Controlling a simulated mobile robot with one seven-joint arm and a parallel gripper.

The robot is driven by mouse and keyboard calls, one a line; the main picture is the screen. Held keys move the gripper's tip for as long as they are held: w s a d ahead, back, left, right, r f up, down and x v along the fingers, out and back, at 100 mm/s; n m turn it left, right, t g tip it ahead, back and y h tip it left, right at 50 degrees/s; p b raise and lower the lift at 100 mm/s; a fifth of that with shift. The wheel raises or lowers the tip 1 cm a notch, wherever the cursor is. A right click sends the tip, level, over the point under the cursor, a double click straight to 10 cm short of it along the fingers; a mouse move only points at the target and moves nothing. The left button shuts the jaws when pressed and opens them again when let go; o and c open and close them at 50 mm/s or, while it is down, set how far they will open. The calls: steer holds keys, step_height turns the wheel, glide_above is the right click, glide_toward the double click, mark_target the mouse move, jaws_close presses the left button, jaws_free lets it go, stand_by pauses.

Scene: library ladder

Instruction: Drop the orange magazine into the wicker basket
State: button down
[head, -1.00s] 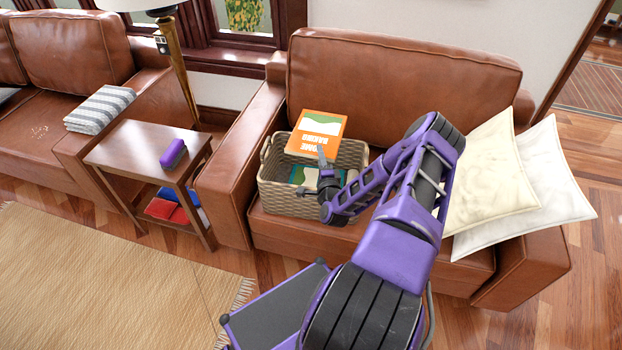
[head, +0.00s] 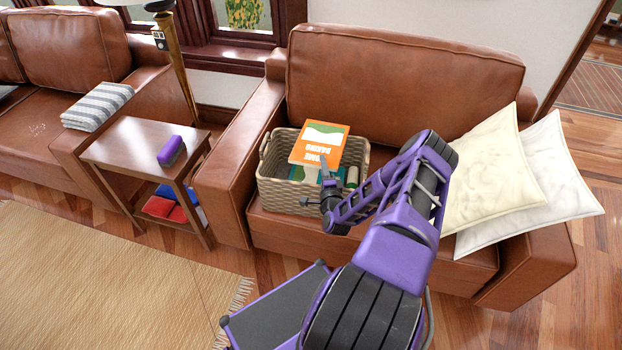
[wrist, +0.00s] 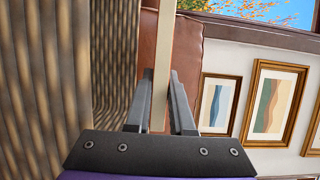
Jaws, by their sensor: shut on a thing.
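The orange magazine (head: 318,146) has a white and green picture on its cover and is tilted over the back of the wicker basket (head: 284,194). My gripper (head: 325,172) is shut on its near edge. In the wrist view the magazine (wrist: 163,50) shows as a thin pale strip, edge-on between the two fingers (wrist: 161,85). The basket's ribbed weave (wrist: 50,80) fills the left of that view. The basket stands on the brown armchair's seat. Whether the magazine's lower part is below the rim is hard to tell.
A green item (head: 303,173) and a pale rolled item (head: 352,176) show inside the basket. Two cream cushions (head: 490,165) lean on the armchair's right side. A side table (head: 130,140) with a purple object (head: 171,151) stands left of the armchair (head: 400,75).

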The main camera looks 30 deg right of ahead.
steer(key=c, duration=0.7)
jaws_free()
